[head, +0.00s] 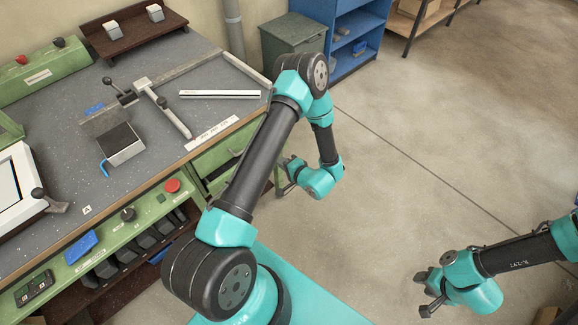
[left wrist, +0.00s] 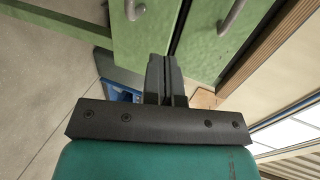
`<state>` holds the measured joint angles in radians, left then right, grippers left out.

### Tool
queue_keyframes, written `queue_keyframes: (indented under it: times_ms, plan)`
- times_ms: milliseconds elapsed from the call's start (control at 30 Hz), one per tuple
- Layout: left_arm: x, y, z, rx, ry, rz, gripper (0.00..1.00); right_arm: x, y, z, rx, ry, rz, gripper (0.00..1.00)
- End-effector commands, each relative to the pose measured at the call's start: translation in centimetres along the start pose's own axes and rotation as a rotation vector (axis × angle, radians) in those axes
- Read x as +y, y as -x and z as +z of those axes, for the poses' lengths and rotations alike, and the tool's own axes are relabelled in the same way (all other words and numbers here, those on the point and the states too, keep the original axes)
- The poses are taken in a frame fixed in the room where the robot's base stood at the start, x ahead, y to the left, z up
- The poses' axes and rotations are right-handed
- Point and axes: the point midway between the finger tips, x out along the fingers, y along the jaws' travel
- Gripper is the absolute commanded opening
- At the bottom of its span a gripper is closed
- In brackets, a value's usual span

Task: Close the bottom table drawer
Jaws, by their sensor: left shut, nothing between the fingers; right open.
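The green drawer fronts of the bench show in the head view, with the upper drawer (head: 222,150) under the worktop edge and the lower part mostly hidden behind my left arm. In the left wrist view, turned sideways, the lower drawer (left wrist: 150,35) with its grey handle (left wrist: 134,9) lies left of the upper drawer (left wrist: 210,50). My left gripper (head: 287,182) is shut and empty beside the drawers; its fingertips (left wrist: 163,60) appear close to the lower front, but contact is unclear. How far the bottom drawer stands out is unclear. My right gripper (head: 427,291) is open and empty over the floor.
The grey worktop (head: 160,75) carries a clamp fixture (head: 145,95), a white profile (head: 220,94) and a metal block (head: 120,143). A green-grey cabinet (head: 293,38) and a blue shelf (head: 355,40) stand behind. The floor (head: 430,140) right of the bench is clear.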

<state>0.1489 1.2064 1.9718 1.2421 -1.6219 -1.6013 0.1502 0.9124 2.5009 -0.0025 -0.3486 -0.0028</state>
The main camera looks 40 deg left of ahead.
Motion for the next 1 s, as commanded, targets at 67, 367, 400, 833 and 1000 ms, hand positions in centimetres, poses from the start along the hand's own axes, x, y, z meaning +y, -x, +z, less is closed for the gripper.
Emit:
queue_keyframes:
  times_ms: [67, 367, 400, 833, 1000]
  plan:
    - [0.0, -1.5, 0.1, -0.003, 0.001, 0.0, 0.0, 0.0, 0.0, 0.0, 0.0, 0.0, 0.0, 0.43]
    - [-0.6, -6.3, 0.0, -0.002, 0.003, -0.001, 0.0, 0.0, 0.0, 0.0, 0.0, 0.0, 0.0, 0.43]
    - [-0.7, -6.8, 0.0, -0.002, 0.002, -0.001, 0.0, 0.0, 0.0, 0.0, 0.0, 0.0, 0.0, 0.43]
    - [-1.2, -8.5, 0.0, 0.002, 0.0, 0.0, 0.0, 0.0, 0.0, 0.0, 0.0, 0.0, 0.0, 0.43]
    - [-1.3, -8.7, 0.0, 0.001, 0.001, 0.0, 0.0, 0.0, 0.0, 0.0, 0.0, 0.0, 0.0, 0.43]
